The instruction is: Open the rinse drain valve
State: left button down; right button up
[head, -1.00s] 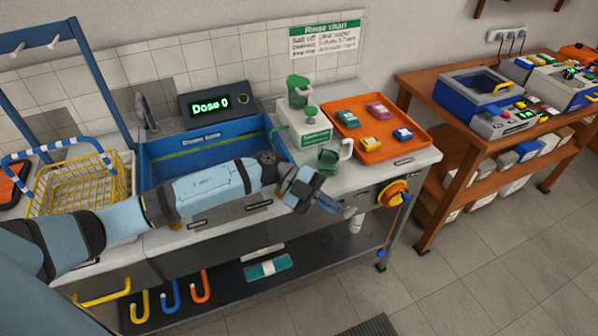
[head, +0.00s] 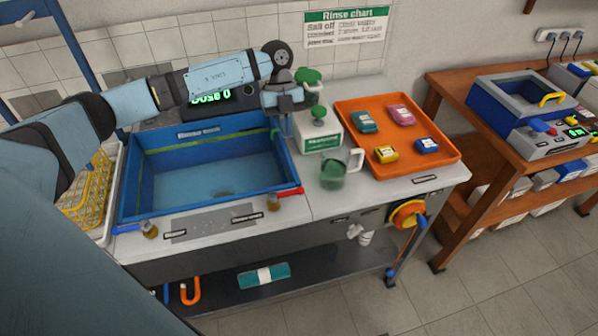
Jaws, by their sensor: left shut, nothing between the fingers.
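The blue rinse basin (head: 130,190) is set in the counter, with bluish liquid or a bluish floor inside. At its front edge are a brass valve with a red handle (head: 290,194) on the right and one with a blue handle (head: 128,229) on the left. A pale grey fitting (head: 355,232) sits under the counter edge beside a white pipe. The small labels are too blurred to tell which is the drain valve. My left gripper (head: 286,128) is shut and empty, pointing down near the basin's back right corner, clear of the valves. My right gripper is out of view.
A green-topped dispenser (head: 319,135), a jug with green liquid (head: 333,170) and an orange tray (head: 350,105) with small boxes stand right of the basin. A dose display (head: 240,97) is behind my arm. A yellow wire basket (head: 85,205) is at the left.

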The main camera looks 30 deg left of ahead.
aim_at(288, 194)
pick_arm(q)
jog(key=shift+s+d, duration=0.1)
jog(key=shift+s, duration=0.05)
jog(key=x, duration=1)
jog(key=shift+f+p, duration=0.1)
jog(key=shift+p, duration=0.25)
jog(key=s+d, duration=0.1)
jog(key=s+d+r, duration=0.1)
jog(key=shift+d+p, duration=0.25)
jog(key=shift+p, duration=0.15)
jog(key=shift+s+d, duration=0.15)
jog(key=shift+d, duration=0.05)
